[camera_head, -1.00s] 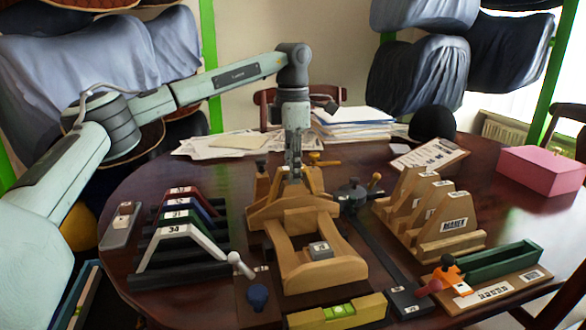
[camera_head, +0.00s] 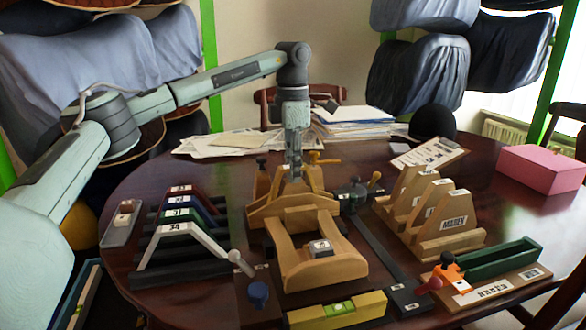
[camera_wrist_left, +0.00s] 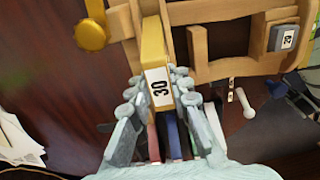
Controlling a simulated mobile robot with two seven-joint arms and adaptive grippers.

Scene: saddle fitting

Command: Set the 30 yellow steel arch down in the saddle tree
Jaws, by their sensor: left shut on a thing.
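The yellow steel arch (camera_wrist_left: 153,45) carries a white label reading 30 and sits between the fingers of my left gripper (camera_wrist_left: 158,77) in the left wrist view. The gripper is shut on it. In the head view my left gripper (camera_head: 294,176) points straight down over the far end of the wooden saddle tree (camera_head: 325,272). The arch is hard to tell from the wood there, and I cannot tell whether it touches the tree. The tree also shows beside the arch in the left wrist view (camera_wrist_left: 228,68). My right gripper is not in view.
Numbered arches in white (camera_head: 208,241), green, blue and red stand in a dark rack left of the tree. A grey block (camera_head: 320,248) sits on the tree. Wooden forms (camera_head: 450,222) stand to the right, a spirit level (camera_head: 338,309) in front, papers (camera_head: 355,122) behind.

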